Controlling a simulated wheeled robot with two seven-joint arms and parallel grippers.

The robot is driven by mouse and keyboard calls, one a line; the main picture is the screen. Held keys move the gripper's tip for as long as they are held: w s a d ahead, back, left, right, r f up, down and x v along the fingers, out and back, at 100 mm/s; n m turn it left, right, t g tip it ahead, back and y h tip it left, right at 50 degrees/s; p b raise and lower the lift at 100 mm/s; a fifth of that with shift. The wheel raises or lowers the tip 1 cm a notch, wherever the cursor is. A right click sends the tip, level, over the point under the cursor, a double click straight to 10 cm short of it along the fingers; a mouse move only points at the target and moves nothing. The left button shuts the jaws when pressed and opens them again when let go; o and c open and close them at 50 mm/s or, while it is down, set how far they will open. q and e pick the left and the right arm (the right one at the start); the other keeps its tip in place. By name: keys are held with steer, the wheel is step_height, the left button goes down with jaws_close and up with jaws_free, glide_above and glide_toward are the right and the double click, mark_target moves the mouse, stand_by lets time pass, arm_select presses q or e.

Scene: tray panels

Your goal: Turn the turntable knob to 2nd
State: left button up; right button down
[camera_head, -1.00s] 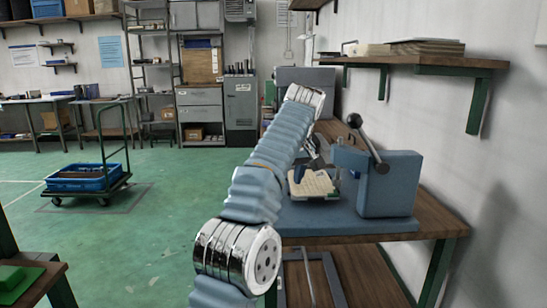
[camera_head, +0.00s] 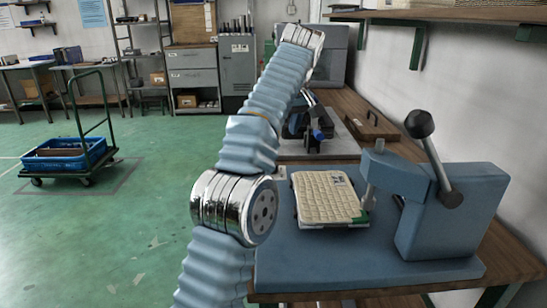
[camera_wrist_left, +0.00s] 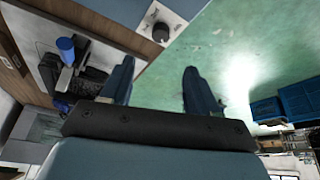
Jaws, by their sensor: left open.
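In the left wrist view, a dark round knob (camera_wrist_left: 160,32) with a pale mark sits on a light plate of a blue-grey panel (camera_wrist_left: 188,6). The lettering beside it is too small to read. My left gripper (camera_wrist_left: 159,68) is open and empty, its two blue-grey fingers well apart. The knob lies beyond the fingertips, apart from them. In the head view my arm rises through the middle, and I cannot make out the gripper or the knob there. My right gripper is not in view.
A blue press (camera_head: 450,210) with a black-balled lever stands on the bench at right, a beige keyboard (camera_head: 328,198) on its base. Behind is a dark fixture with a blue cap (camera_head: 318,135). A wall shelf (camera_head: 470,24) overhangs. A cart with a blue crate (camera_head: 62,160) stands left on open green floor.

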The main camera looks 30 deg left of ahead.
arm_select(q)
steer(key=b+x, duration=0.4)
steer(key=x, duration=0.9)
steer(key=shift+s+d+f, duration=0.15)
steer(key=shift+c, duration=0.2)
steer(key=c, duration=1)
